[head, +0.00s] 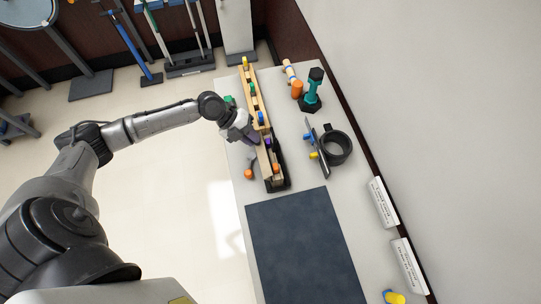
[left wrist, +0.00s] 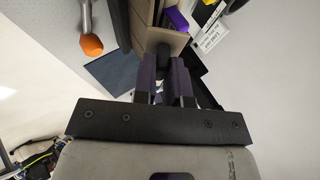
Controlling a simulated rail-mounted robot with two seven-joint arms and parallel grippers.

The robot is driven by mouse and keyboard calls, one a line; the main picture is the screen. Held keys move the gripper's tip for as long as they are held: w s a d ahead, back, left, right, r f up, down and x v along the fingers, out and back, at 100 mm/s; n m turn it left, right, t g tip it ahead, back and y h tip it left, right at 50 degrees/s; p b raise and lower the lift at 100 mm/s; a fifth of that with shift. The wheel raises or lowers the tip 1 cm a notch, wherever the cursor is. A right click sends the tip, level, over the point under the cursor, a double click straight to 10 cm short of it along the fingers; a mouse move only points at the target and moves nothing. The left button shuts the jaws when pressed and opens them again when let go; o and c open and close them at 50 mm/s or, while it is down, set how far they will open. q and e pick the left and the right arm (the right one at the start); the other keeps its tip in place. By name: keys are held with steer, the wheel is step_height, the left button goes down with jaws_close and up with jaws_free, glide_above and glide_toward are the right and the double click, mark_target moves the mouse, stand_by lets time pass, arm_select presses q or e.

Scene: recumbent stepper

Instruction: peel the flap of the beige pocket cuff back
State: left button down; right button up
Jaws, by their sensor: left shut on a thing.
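My left gripper (head: 252,137) reaches in from the left to the near side of a long beige rack on the table. In the left wrist view its two dark purple fingers (left wrist: 166,80) are close together, shut on a small dark tab (left wrist: 163,54). The tab sits against a beige panel (left wrist: 173,38), which seems to be part of the beige piece the task names. I cannot make out a separate flap edge, and the fingers hide part of it. The beige rack (head: 262,125) carries several coloured knobs. My right gripper is not in view.
A grey tool with an orange ball end (head: 248,173) lies close by the gripper. A dark mat (head: 305,245) covers the table's front.

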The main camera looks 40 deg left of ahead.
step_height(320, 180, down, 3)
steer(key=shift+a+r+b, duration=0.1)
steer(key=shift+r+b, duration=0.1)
steer(key=shift+b, duration=0.65)
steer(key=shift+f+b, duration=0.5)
arm_select(q)
steer(key=shift+s+a+f+t+h, duration=0.25)
steer(key=shift+s+f+t+h, duration=0.1)
steer(key=shift+t+h, duration=0.2)
arm_select(e)
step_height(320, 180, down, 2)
steer(key=b, duration=0.2)
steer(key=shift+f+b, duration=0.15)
steer(key=shift+b, duration=0.25)
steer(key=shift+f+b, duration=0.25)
steer(key=shift+b, duration=0.15)
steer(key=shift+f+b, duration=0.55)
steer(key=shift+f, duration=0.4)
arm_select(q)
steer(key=shift+s+a+f+m+t+h, duration=0.3)
steer(key=shift+s+m+t+h, duration=0.1)
steer(key=shift+t+h, duration=0.2)
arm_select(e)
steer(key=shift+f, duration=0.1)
